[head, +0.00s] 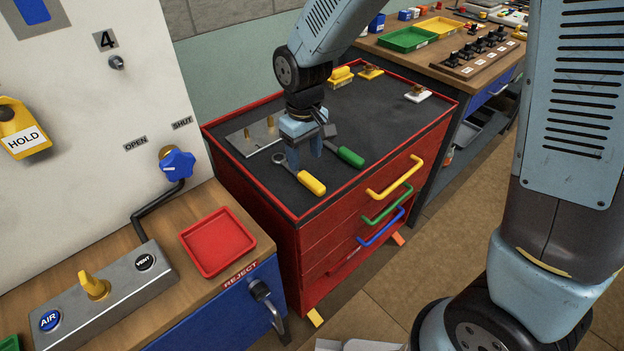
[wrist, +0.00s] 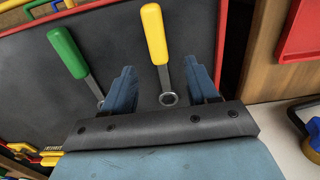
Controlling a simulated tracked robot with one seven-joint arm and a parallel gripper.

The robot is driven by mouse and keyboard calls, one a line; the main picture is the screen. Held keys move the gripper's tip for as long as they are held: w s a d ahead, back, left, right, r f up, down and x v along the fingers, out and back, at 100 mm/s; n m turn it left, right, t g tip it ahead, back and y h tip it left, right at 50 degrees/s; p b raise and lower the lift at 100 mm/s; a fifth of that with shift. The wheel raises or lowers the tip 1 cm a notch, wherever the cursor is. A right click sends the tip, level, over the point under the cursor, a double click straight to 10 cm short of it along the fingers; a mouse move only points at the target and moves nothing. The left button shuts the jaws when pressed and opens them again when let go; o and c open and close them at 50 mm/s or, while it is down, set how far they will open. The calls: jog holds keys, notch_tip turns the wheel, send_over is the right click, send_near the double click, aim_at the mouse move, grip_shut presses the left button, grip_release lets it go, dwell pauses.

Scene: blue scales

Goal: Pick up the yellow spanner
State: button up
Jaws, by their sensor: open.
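The yellow spanner (head: 311,182) lies on the black top of the red tool cabinet, near its front left edge. It has a yellow handle and a metal ring end. The wrist view shows its handle (wrist: 154,35) pointing away, with the ring end between my open fingers. My gripper (head: 304,153) is above the cabinet top, open and empty; it also shows in the wrist view (wrist: 163,88). A green-handled spanner (head: 350,156) lies to the right of the yellow one, and in the wrist view (wrist: 68,54) it is left of my left finger.
The cabinet top (head: 365,105) also bears a metal plate with pegs (head: 255,136), yellow pieces (head: 341,76) and a white piece (head: 417,94) towards the back. A red reject tray (head: 217,243) is on the bench at left. The cabinet top's middle is clear.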

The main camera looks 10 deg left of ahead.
aim_at(305, 174)
jog(key=shift+w+f, duration=0.2)
jog(key=shift+f, duration=2.9)
grip_shut()
